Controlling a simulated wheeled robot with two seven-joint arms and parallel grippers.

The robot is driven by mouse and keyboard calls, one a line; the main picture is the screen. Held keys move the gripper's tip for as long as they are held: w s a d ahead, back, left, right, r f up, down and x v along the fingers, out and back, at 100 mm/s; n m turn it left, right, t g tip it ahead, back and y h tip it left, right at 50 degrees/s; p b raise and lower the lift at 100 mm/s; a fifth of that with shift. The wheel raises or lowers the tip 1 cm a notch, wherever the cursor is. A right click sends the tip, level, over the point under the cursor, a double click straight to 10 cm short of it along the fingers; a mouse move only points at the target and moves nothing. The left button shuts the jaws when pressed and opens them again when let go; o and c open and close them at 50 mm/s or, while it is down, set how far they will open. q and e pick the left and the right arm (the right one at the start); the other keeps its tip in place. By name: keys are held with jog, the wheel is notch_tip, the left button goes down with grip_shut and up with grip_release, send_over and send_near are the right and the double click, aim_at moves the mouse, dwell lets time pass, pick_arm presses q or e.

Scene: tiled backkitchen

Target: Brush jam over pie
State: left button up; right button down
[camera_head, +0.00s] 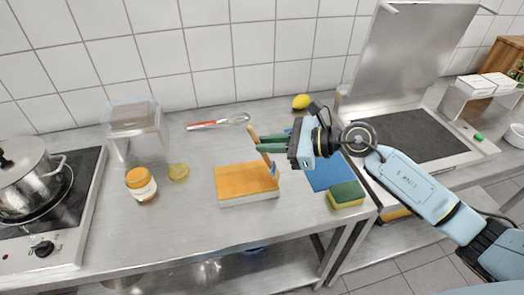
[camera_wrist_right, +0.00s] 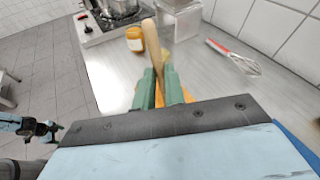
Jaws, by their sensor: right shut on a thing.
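The pie (camera_head: 240,179) is a rectangular slab with an orange top and pale sides, lying mid-counter in the head view. My right gripper (camera_head: 268,144) is shut on a brush (camera_head: 254,134) with a wooden handle, which also shows between the green fingers (camera_wrist_right: 159,88) in the right wrist view (camera_wrist_right: 152,45). An open jam jar (camera_head: 141,185) with a white label stands left of the pie. Part of my left arm (camera_wrist_right: 30,126) shows small in the right wrist view.
A yellow lid (camera_head: 179,172) lies between jar and pie. A whisk (camera_head: 222,122) and a lemon (camera_head: 301,101) lie at the back. A blue cloth (camera_head: 322,174) and a sponge (camera_head: 346,195) are right of the pie. A pot (camera_head: 27,177) stands on the left stove.

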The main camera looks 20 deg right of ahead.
notch_tip(320, 180, up, 8)
jog(key=p, duration=0.6)
jog(key=shift+d, duration=0.15)
dwell(0.5)
